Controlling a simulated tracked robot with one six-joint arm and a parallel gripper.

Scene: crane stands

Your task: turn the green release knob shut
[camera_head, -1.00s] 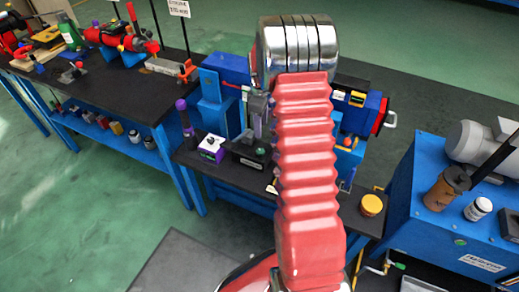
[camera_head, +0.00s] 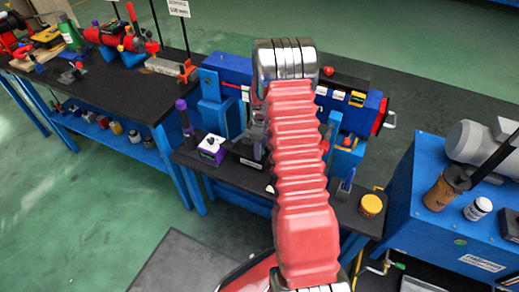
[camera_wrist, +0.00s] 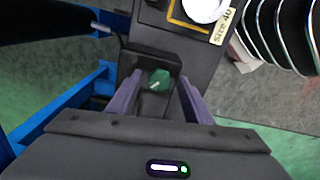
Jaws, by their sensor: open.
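The green release knob (camera_wrist: 159,80) sits on a dark block, with a pale line across its face, in the wrist view. My gripper (camera_wrist: 158,88) is open, with one purple finger on each side of the knob. Gaps show between the fingers and the knob, so I see no grip on it. How deep the fingertips reach around it I cannot tell. In the head view my red sleeved arm covers the knob and most of my gripper.
A blue machine (camera_head: 228,68) stands behind the bench. A white-and-purple box (camera_head: 211,149) and a yellow-lidded jar (camera_head: 371,205) stand on the bench top. A blue cabinet (camera_head: 424,220) is at the right. A white round item (camera_wrist: 203,8) lies beyond the knob.

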